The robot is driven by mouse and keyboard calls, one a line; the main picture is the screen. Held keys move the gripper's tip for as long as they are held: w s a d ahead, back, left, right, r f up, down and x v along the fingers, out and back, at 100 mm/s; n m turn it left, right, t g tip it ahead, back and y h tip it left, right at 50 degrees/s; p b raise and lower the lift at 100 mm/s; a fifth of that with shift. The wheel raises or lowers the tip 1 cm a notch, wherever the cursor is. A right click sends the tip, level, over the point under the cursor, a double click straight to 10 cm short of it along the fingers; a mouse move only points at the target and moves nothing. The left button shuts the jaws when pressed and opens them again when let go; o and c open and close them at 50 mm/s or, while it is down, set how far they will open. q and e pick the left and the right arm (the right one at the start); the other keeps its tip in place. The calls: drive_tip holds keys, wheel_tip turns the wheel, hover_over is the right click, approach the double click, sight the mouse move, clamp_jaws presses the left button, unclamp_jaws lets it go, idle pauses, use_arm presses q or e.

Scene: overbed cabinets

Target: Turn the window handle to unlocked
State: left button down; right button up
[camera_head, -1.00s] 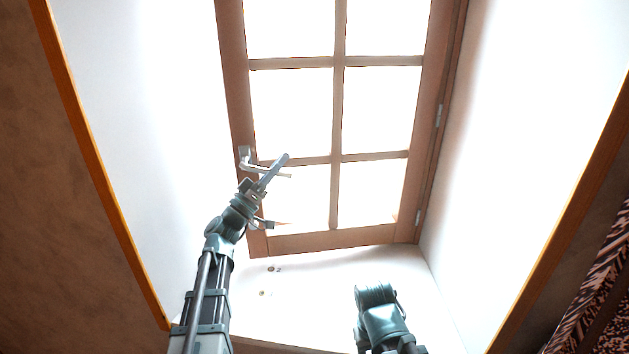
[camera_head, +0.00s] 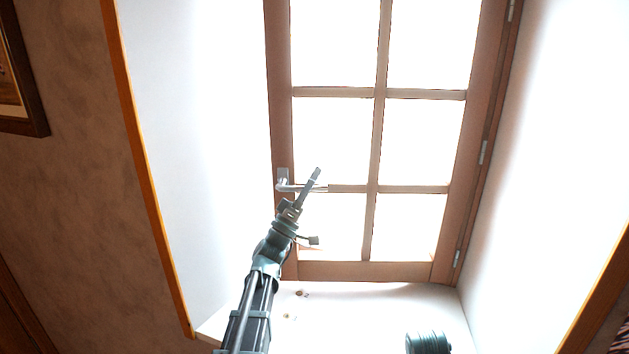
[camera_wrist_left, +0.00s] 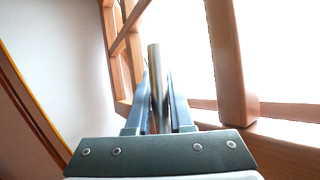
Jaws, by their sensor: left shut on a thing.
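The window handle (camera_head: 283,181) is a silver lever on the left side of the brown wooden window frame (camera_head: 281,120). Its lever points right, about level. My left gripper (camera_head: 314,180) reaches up from below, its fingers crossing the lever near the free end. In the left wrist view the silver lever (camera_wrist_left: 155,70) lies between the two fingers (camera_wrist_left: 157,105), and the gripper is shut on it. The fingers partly hide the lever. A dark part of my right arm (camera_head: 428,343) shows at the bottom edge. My right gripper is out of view.
The window sits in a deep white recess with side walls (camera_head: 185,130) on both sides. Hinges (camera_head: 483,152) run along the window's right edge. A white sill (camera_head: 370,305) lies below, with small items (camera_head: 300,293) on it. A framed picture (camera_head: 22,100) hangs at left.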

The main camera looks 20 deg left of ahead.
use_arm(q)
drive_tip(key=c, duration=0.8)
unclamp_jaws()
drive_tip(key=b+v, duration=0.9)
drive_tip(key=v, duration=0.5)
drive_tip(key=shift+b, duration=0.4)
